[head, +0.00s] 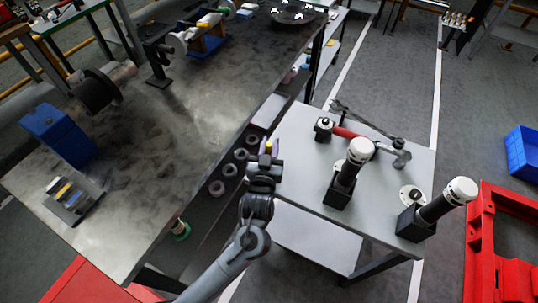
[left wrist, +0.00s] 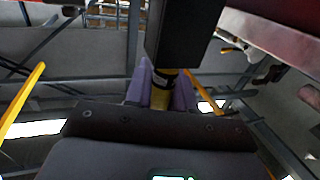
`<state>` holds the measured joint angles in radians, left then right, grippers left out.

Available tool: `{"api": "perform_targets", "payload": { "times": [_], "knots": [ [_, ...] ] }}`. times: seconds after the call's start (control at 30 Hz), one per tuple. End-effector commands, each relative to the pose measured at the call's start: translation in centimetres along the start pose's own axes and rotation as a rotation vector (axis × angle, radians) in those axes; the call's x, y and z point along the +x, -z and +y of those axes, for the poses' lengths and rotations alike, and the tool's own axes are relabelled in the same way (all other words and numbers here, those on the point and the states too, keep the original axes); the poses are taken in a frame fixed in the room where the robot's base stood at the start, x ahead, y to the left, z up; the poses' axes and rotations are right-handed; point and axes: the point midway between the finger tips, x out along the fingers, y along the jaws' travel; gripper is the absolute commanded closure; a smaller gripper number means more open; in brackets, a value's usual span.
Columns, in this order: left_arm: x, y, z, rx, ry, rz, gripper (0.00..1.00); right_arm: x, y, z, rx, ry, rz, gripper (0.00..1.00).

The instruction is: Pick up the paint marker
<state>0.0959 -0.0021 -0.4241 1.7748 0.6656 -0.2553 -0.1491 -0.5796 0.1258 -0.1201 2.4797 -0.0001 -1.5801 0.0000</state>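My left gripper (head: 268,148) is in the air over the gap between the dark bench and the grey side table. Its purple fingers close on both sides of a slim yellow piece, which looks like the paint marker (head: 268,145). In the left wrist view the yellow marker body (left wrist: 163,92) sits between the purple fingers (left wrist: 164,86), touching them as far as I can tell. A large dark block (left wrist: 185,35) stands just beyond and hides the marker's far end. My right gripper is not in view.
Grey rings lie on the shelf below.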

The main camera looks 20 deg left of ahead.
Motion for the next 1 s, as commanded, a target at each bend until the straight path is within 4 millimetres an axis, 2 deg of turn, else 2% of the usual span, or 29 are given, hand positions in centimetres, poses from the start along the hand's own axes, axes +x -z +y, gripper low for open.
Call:
{"api": "perform_targets", "payload": {
  "times": [0.07, 0.3, 0.43, 0.57, 0.8, 1.0],
  "knots": [
    [0.0, 0.0, 0.0, 0.0, 0.0, 0.0, 1.0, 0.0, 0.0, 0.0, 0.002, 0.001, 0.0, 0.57],
    [0.0, 0.1, 0.0, 0.0, 0.0, 0.0, 1.0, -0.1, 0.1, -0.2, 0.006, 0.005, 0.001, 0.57],
    [0.0, 0.8, 0.0, -0.001, 0.0, 0.002, 1.0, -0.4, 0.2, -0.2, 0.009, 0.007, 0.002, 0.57],
    [0.0, 2.6, 0.0, -0.003, 0.001, 0.002, 1.0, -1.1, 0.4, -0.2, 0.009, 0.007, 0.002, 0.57],
    [0.0, 6.8, 0.0, -0.003, 0.002, 0.002, 1.0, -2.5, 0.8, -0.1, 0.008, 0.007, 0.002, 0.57],
    [0.0, 9.2, 0.0, -0.002, 0.001, 0.001, 1.0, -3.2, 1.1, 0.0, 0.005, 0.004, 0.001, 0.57]
  ]
}}
